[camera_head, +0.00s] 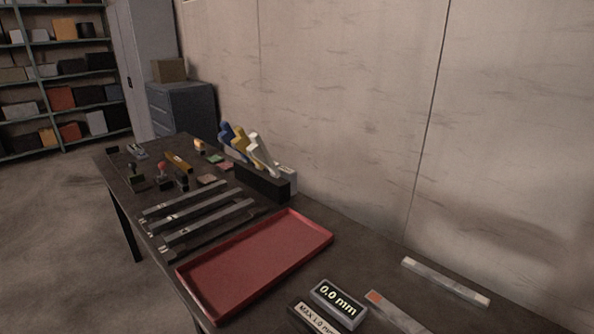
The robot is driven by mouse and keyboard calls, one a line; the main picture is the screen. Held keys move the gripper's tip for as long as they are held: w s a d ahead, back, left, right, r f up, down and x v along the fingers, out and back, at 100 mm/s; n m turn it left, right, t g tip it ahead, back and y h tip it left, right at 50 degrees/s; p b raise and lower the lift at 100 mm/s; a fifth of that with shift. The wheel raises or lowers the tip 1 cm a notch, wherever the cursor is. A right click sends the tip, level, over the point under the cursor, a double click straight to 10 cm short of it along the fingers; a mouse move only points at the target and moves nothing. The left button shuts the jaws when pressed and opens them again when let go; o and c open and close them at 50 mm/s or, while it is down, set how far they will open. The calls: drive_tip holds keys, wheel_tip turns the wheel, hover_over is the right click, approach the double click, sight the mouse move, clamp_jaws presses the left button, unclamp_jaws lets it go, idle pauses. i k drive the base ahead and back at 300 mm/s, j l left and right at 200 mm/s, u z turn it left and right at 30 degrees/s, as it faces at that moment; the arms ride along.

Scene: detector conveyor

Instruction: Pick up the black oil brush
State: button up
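I cannot single out the black oil brush with certainty. Several small dark tools stand or lie at the far end of the dark table (350,255). Among them is a dark upright piece (182,182) near a stamp-like tool with a red knob (162,168). A black holder (262,184) by the wall has blue, yellow and white handled pieces leaning in it. These items are small and dim, so their exact shapes are hard to tell. My gripper is not in view.
A red tray (255,264) lies empty on the near table, with several grey metal bars (205,221) beyond it. A display reading 0.0 mm (338,303) sits at the front. A wall closes the right side; floor (60,240) is open at left.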

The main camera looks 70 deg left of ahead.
sight(182, 181)
drive_tip(key=u, duration=3.05)
drive_tip(key=i+j+u, duration=0.3)
drive_tip(key=i+j, duration=0.05)
drive_tip(key=j, duration=0.15)
